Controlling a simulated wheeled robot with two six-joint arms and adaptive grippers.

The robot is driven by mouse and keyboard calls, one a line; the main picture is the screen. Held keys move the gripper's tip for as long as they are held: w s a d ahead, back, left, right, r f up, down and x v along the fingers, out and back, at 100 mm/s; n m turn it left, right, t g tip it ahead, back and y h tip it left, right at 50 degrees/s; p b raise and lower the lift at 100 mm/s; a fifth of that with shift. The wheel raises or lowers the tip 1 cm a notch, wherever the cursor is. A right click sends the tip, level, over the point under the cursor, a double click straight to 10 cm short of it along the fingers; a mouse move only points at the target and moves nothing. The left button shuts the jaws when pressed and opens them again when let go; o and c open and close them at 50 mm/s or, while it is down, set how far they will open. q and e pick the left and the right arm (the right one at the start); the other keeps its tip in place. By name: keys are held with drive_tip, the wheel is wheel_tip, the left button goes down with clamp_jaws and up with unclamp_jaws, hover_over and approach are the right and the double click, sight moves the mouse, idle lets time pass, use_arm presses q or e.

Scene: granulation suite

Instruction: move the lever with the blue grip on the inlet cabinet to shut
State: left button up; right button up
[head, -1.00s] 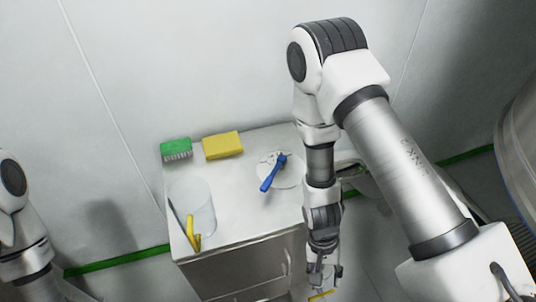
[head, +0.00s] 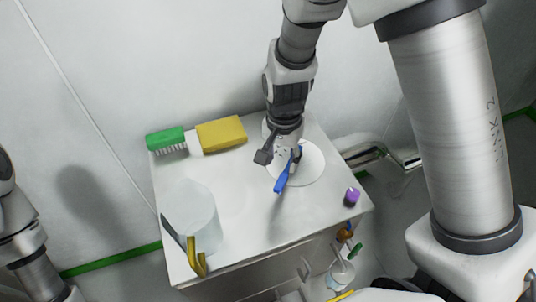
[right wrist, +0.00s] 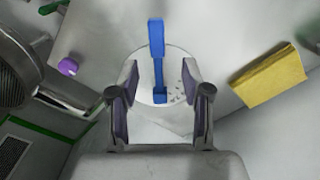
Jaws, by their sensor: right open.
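The lever with the blue grip (head: 281,183) stands on a round white plate (head: 312,167) on top of the inlet cabinet (head: 250,225). Its blue grip points toward the front of the cabinet in the head view. My right gripper (head: 279,160) is over the lever and partly hides its pivot end. In the right wrist view my right gripper (right wrist: 159,70) is open, with the blue lever (right wrist: 157,45) between its two fingers and a gap on each side. I see no contact. My left arm shows at the left edge of the head view, but its gripper is out of frame.
A green brush (head: 165,140) and a yellow sponge (head: 221,134) lie along the cabinet's back edge. A purple knob (head: 352,196) is at the right edge. The middle front is clear.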

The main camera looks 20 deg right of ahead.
sight(281, 180)
drive_tip(key=shift+w+f, duration=0.1)
drive_tip(key=shift+f, duration=0.1)
drive_tip(key=f, duration=0.1)
drive_tip(key=s+f, duration=0.1)
drive_tip(key=f, duration=0.2)
drive_tip(key=shift+s, duration=0.3)
drive_tip(key=f, duration=0.1)
drive_tip(key=w+f, duration=0.1)
drive_tip(key=f, duration=0.1)
drive_tip(key=shift+b, duration=0.4)
drive_tip(key=shift+s+r, duration=0.1)
drive_tip(key=shift+s, duration=0.1)
clamp_jaws()
